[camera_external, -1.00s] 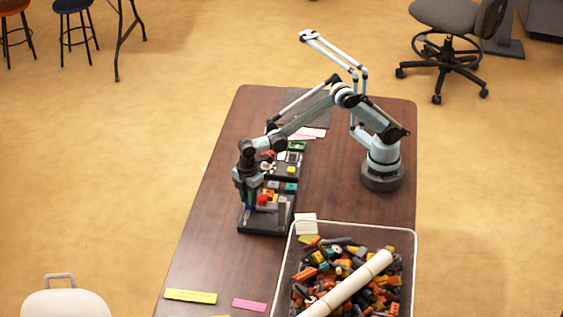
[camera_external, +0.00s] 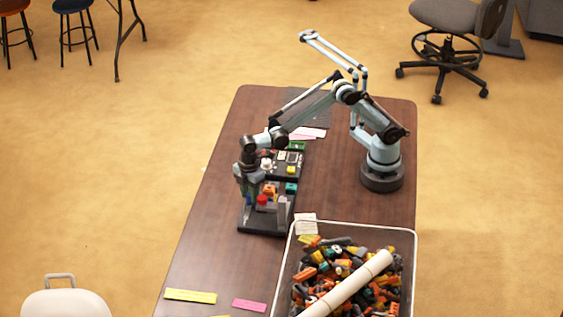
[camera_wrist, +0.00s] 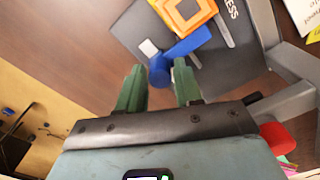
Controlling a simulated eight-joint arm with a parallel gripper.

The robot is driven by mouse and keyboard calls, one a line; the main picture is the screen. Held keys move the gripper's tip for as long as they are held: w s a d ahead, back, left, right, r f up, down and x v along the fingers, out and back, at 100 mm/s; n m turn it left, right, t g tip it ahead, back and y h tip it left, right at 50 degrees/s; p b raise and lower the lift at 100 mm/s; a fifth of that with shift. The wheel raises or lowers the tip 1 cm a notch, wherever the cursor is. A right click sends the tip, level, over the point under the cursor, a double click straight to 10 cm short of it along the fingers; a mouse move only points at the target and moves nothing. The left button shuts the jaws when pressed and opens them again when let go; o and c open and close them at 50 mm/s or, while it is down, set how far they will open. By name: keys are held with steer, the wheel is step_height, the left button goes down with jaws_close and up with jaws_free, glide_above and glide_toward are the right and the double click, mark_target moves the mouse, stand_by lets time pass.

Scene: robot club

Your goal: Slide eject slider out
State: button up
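A dark board (camera_wrist: 205,66) shows in the wrist view with part of a white label ending in "ESS". On its edge is a blue piece (camera_wrist: 187,46) with a rounded blue end and a white tab (camera_wrist: 149,47) beside it. No part is legibly marked as the eject slider. My gripper (camera_wrist: 158,73) has its two green fingers apart, and the blue rounded end shows between and just beyond their tips; contact cannot be told. In the external view my gripper (camera_external: 248,200) points down at the left side of the black station (camera_external: 262,229).
An orange square part (camera_wrist: 184,14) sits beside the blue piece. Grey uprights (camera_wrist: 262,20) and a red knob (camera_wrist: 278,137) stand close on my gripper's right. A bin of loose parts (camera_external: 414,262) stands at the table's front right. The table (camera_external: 215,215) is clear left of the station.

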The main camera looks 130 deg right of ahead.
steer(key=shift+r, duration=0.15)
steer(key=shift+r, duration=2.85)
steer(key=shift+a+r, duration=0.1)
steer(key=shift+r, duration=0.05)
steer(key=s+a+r+m+t, duration=0.3)
steer(key=s+a+t, duration=0.4)
steer(key=s+a, duration=0.6)
steer(key=shift+s+a+r, duration=0.25)
steer(key=shift+s+a, duration=0.1)
steer(key=shift+s, duration=2)
